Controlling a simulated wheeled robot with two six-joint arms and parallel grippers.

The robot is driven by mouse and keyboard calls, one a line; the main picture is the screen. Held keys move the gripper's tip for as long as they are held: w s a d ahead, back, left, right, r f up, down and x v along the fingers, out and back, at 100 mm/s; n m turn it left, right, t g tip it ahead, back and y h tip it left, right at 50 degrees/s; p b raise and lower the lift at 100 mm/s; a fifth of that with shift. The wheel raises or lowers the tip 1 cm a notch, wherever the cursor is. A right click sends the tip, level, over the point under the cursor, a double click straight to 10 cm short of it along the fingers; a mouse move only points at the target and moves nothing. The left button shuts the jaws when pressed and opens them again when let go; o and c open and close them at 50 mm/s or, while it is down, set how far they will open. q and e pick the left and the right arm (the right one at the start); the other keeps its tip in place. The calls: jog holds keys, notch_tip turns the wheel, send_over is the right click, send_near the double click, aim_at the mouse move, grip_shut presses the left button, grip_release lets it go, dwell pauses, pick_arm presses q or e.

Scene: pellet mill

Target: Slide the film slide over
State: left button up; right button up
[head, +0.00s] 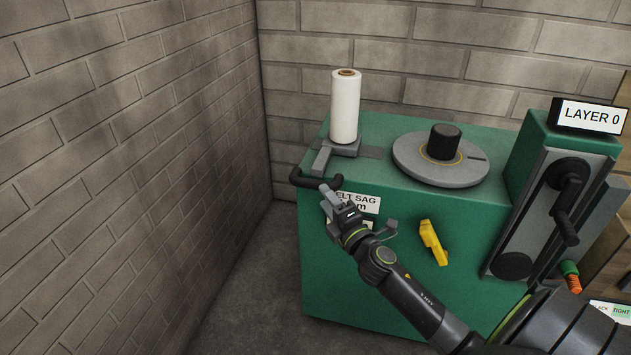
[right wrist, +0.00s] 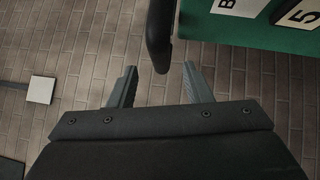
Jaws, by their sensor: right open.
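The film slide is a grey carriage (head: 322,160) on the top left of a green machine (head: 430,255), with a white film roll (head: 345,106) standing upright on it. Its black bar handle (head: 308,181) sticks out past the machine's left front edge. My right gripper (head: 357,208) is open and empty, just in front of the machine and close to the handle. In the right wrist view the handle's end (right wrist: 159,45) reaches down between the two open fingertips (right wrist: 160,70); I cannot tell whether it touches them. My left gripper is not in view.
A grey turntable (head: 405,158) with a black knob (head: 444,141) stands right of the roll. A yellow lever (head: 432,241) is on the front face, near my right arm. A "LAYER 0" display (head: 590,115) tops a crank unit at right. A brick wall (head: 130,170) stands left.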

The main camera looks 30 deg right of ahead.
aim_at(316, 186)
jog(key=w, duration=0.6)
jog(key=shift+d+r, duration=0.2)
jog(key=shift+r, duration=0.2)
grip_shut()
